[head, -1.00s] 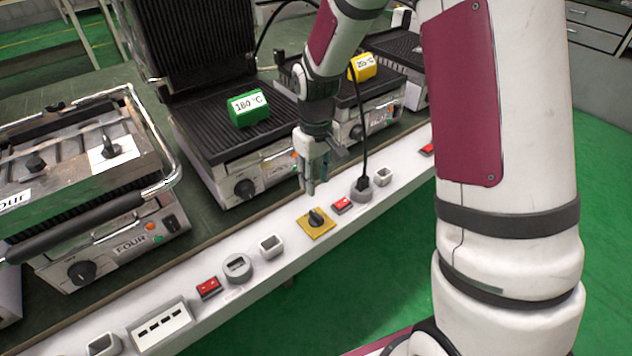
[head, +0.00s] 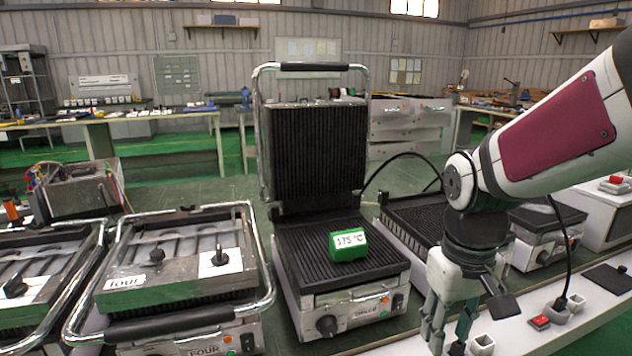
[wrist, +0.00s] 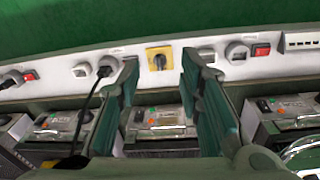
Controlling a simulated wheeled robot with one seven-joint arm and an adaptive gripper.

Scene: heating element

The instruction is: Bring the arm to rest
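My gripper (head: 446,330) hangs fingers down at the lower right of the head view, above the white socket strip in front of the grills. In the wrist view my gripper (wrist: 161,80) has its two green fingers spread wide apart with nothing between them. The yellow plate with a black rotary switch (wrist: 160,58) shows beyond the gap between the fingertips, apart from them. In the head view this switch is not visible. My arm reaches in from the right edge, its upper link slanting down to a bent joint.
An open grill (head: 356,306) carries a green block (head: 348,244) reading 175 °C. A closed grill marked four (head: 190,290) stands to its left. A black cable with its plug (head: 560,302) and a red switch (head: 539,322) are right of my gripper on the strip (head: 520,340).

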